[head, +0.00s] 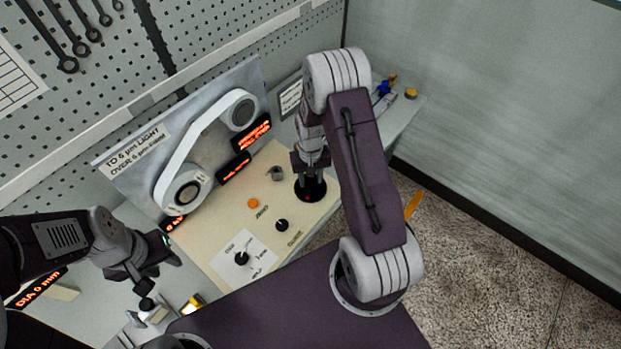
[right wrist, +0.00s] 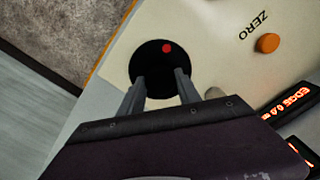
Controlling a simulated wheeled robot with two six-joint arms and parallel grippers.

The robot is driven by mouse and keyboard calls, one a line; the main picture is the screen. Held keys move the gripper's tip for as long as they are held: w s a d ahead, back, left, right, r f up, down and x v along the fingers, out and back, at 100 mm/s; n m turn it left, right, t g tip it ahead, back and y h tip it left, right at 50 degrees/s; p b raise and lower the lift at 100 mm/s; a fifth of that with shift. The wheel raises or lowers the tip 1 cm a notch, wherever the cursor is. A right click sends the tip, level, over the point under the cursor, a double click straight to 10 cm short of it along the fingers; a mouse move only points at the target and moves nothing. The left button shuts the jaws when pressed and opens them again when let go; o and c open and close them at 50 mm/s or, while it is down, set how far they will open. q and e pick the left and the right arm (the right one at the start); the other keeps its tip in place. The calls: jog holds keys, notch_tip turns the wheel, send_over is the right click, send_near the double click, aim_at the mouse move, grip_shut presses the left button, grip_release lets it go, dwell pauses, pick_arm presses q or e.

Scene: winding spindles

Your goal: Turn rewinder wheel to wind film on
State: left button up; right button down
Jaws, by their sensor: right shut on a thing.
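The rewinder wheel appears to be the black disc with a red dot (head: 311,188) at the right end of the cream control panel (head: 213,259). It also shows in the right wrist view (right wrist: 150,57). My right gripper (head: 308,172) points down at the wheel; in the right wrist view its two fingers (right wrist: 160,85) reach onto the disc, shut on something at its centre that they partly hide. White film (head: 186,140) runs between an upper reel (head: 242,112) and a lower reel (head: 188,192) on the upright grey board. My left gripper (head: 172,252) hangs left of the panel, away from the wheel; its jaw opening is unclear.
An orange button (head: 253,203) marked ZERO, a grey knob (head: 277,173) and black knobs (head: 241,258) (head: 282,225) sit on the panel. Lit red displays (head: 234,167) are beside the reels. A blue item (head: 383,90) and a yellow-topped item (head: 411,92) stand at the bench's far end.

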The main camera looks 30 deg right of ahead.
aim_at(310, 180)
jog(key=m, duration=0.5)
jog(key=shift+m, duration=0.3)
jog(key=m, duration=0.5)
jog(key=shift+w, duration=0.1)
jog(key=shift+m, duration=0.3)
jog(key=c, duration=0.9)
grip_release()
jog(key=shift+o, duration=0.2)
jog(key=shift+r, duration=0.15)
notch_tip(310, 180, up, 9)
jog(key=shift+f+b, duration=0.2)
jog(key=shift+b, duration=0.6)
jog(key=shift+r, duration=0.1)
